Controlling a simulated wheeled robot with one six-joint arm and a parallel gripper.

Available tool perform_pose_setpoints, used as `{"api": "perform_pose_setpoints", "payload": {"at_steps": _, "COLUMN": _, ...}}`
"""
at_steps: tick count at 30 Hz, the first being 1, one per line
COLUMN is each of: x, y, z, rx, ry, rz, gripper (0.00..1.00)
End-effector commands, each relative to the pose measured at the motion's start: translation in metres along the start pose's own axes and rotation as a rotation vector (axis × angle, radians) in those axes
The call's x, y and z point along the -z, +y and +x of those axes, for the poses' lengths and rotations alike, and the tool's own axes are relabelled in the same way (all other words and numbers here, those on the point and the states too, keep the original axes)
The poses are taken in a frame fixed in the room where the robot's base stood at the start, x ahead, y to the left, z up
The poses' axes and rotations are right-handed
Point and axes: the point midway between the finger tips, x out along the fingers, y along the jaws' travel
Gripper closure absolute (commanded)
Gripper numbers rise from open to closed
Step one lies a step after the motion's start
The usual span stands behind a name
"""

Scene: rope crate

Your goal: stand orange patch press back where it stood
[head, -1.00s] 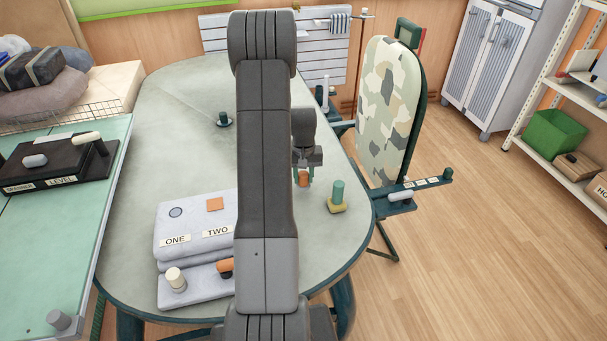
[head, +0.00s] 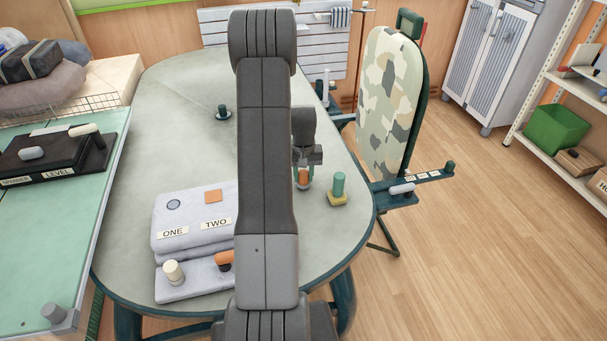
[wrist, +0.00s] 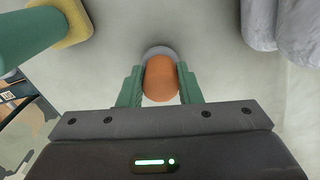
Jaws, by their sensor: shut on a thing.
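The orange patch press (wrist: 160,78) is between the fingers of my gripper (wrist: 160,88). In the wrist view its rounded orange top faces the camera, and a grey base shows behind it. In the head view the orange press (head: 303,176) is upright at the right part of the grey table (head: 180,110). I cannot tell whether its base touches the table. My gripper (head: 303,172) is shut on it.
A cream-topped press (head: 174,272) and an orange-topped thing (head: 224,260) sit on the cloth's lower fold. A camouflage ironing board (head: 388,100) stands right.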

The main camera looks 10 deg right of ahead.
Motion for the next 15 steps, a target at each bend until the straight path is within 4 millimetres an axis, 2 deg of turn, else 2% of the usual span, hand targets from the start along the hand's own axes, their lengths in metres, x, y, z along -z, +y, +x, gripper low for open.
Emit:
{"api": "perform_pose_setpoints", "payload": {"at_steps": 13, "x": 0.0000, "y": 0.0000, "z": 0.0075, "rx": 0.000, "ry": 0.000, "rz": 0.000, "gripper": 1.00}}
{"api": "perform_pose_setpoints", "payload": {"at_steps": 14, "x": 0.0000, "y": 0.0000, "z": 0.0074, "rx": 0.000, "ry": 0.000, "rz": 0.000, "gripper": 0.67}}
{"api": "perform_pose_setpoints", "payload": {"at_steps": 15, "x": 0.0001, "y": 0.0000, "z": 0.0068, "rx": 0.000, "ry": 0.000, "rz": 0.000, "gripper": 0.59}}
